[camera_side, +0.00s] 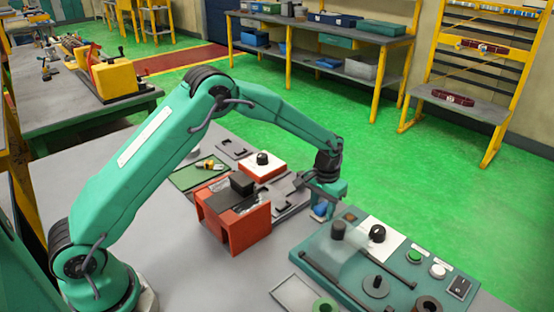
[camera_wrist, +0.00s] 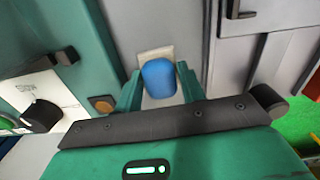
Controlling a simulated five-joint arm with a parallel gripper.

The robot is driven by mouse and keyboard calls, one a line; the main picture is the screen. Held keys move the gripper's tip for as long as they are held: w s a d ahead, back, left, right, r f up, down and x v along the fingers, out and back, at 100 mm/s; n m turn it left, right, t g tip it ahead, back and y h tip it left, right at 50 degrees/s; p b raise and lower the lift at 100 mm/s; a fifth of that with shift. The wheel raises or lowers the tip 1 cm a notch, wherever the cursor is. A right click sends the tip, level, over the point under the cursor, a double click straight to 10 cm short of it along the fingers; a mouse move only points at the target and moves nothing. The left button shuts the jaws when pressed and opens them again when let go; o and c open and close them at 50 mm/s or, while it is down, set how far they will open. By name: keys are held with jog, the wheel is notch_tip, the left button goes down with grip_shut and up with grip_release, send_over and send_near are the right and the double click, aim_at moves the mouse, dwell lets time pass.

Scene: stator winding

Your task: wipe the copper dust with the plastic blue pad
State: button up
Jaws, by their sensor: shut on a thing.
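My gripper (camera_side: 325,197) is at the end of the teal arm, beside the left end of the teal control panel (camera_side: 340,262). In the wrist view, its two green fingers (camera_wrist: 159,85) are shut on the blue pad (camera_wrist: 158,78), one on each side. The pad is a small rounded blue block and also shows below the gripper in the side view (camera_side: 320,209). A pale, whitish patch shows around and beyond the pad in the wrist view; I cannot tell whether it is part of the pad. I cannot make out copper dust in either view.
A red block fixture (camera_side: 238,230) stands left of the gripper, with a red and white box (camera_side: 263,166) behind it. The panel carries several knobs, buttons and dark bars. A grey tray (camera_side: 295,296) lies at the front. Bare table shows left of the red fixture.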

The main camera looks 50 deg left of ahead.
jog(key=shift+w, duration=1.2)
jog(key=shift+s+r, duration=0.1)
jog(key=shift+r, duration=4.05)
jog(key=shift+s, duration=0.15)
